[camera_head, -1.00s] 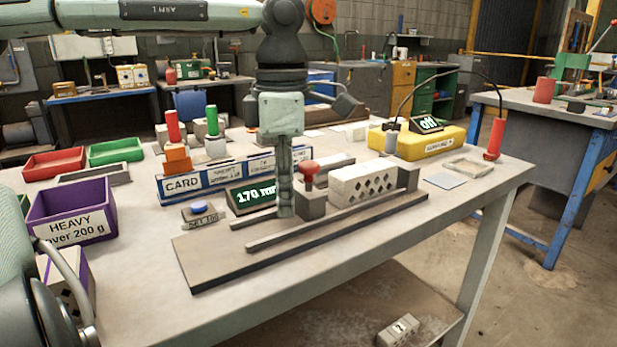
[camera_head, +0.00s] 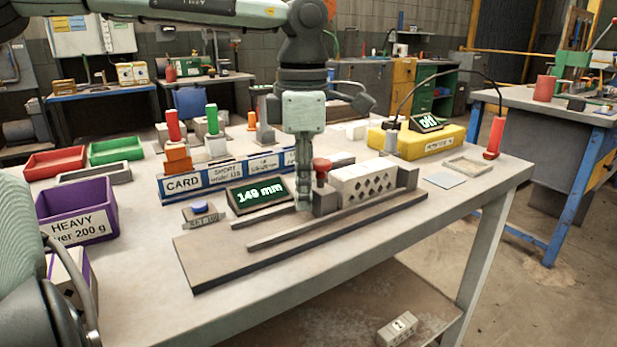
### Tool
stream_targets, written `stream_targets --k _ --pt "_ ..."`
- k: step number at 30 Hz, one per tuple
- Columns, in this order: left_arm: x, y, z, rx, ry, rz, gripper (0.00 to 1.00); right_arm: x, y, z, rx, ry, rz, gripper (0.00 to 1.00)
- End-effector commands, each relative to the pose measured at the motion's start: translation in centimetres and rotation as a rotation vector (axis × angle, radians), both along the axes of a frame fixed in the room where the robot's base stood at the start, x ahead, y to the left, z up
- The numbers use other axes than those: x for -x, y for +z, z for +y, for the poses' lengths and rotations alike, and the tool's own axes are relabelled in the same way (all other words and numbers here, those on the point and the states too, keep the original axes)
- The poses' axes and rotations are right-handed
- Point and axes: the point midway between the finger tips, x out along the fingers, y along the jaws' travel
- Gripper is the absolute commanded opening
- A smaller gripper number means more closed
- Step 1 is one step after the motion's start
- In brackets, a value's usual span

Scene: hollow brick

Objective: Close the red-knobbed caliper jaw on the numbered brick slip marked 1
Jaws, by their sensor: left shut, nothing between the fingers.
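The caliper (camera_head: 215,262) lies on the bench, with two rails on a flat base. Its sliding jaw (camera_head: 325,202) carries a red knob (camera_head: 321,167). A pale brick slip (camera_head: 372,187) with diamond holes sits between this jaw and the fixed end jaw (camera_head: 408,177). The jaw is right up by the brick's left end; I cannot tell whether they touch. No number is readable on this brick. The display (camera_head: 259,194) reads 149 mm. My left gripper (camera_head: 303,204) is shut and empty, pointing down at the left side of the sliding jaw. My right gripper is not in view.
A blue-and-white sorting rack (camera_head: 182,185) stands behind the caliper. A purple HEAVY box (camera_head: 82,228) is at left, and a SET 100 block (camera_head: 200,214) sits nearer. A yellow unit (camera_head: 430,143) reads "off". Another marked brick (camera_head: 397,328) lies on the lower shelf.

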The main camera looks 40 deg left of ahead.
Motion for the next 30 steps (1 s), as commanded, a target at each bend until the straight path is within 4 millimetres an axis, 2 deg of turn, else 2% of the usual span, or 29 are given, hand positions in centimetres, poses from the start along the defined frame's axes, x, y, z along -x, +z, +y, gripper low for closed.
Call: stream_targets --k 30 --pt "-3.0 0.1 -0.9 -0.001 0.000 -0.002 0.00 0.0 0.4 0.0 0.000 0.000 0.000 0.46"
